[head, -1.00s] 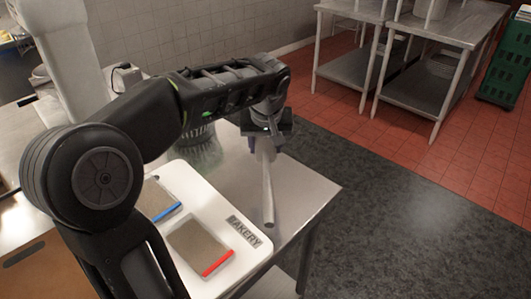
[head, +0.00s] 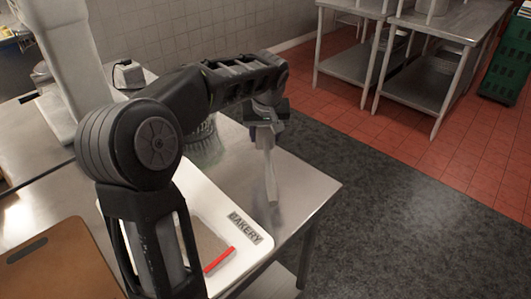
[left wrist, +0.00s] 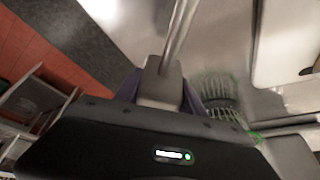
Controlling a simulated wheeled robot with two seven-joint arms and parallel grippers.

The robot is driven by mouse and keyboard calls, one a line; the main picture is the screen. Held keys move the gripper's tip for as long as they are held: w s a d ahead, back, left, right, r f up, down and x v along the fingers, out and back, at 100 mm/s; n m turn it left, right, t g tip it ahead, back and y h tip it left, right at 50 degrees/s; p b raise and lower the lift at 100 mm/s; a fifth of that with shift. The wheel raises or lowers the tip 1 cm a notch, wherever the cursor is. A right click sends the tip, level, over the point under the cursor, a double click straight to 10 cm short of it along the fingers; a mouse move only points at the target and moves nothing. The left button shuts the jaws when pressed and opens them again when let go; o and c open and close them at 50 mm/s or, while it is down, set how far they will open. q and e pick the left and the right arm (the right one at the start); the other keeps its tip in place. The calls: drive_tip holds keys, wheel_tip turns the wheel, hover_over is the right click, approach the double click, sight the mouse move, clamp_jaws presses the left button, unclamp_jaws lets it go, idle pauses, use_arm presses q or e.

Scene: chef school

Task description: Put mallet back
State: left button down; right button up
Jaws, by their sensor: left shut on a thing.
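The metal mallet (head: 271,178) is below my left gripper in the head view, its pale handle pointing toward the near end of the steel table. My left gripper (head: 265,118) is shut on the mallet at its block-like head end. In the left wrist view the mallet's head (left wrist: 160,88) sits between the fingers of my left gripper (left wrist: 160,92), and the handle extends away toward the top. I cannot tell whether the handle end touches the table. My right gripper is not in view.
A wire item (head: 203,140) stands behind my arm. A brown board (head: 55,265) lies lower left. Steel shelving tables (head: 440,65) stand across the floor.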

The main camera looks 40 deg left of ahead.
use_arm(q)
drive_tip(key=shift+m, duration=0.3)
drive_tip(key=w+a+r, duration=0.2)
drive_tip(key=w, duration=0.1)
drive_tip(key=shift+w+a+r, duration=0.25)
drive_tip(key=shift+a+r, duration=0.05)
drive_tip(key=shift+f, duration=3.15)
wheel_tip(320, 180, down, 3)
drive_tip(key=shift+f+p, duration=0.15)
drive_tip(key=shift+p, duration=0.3)
drive_tip(key=shift+f, duration=0.25)
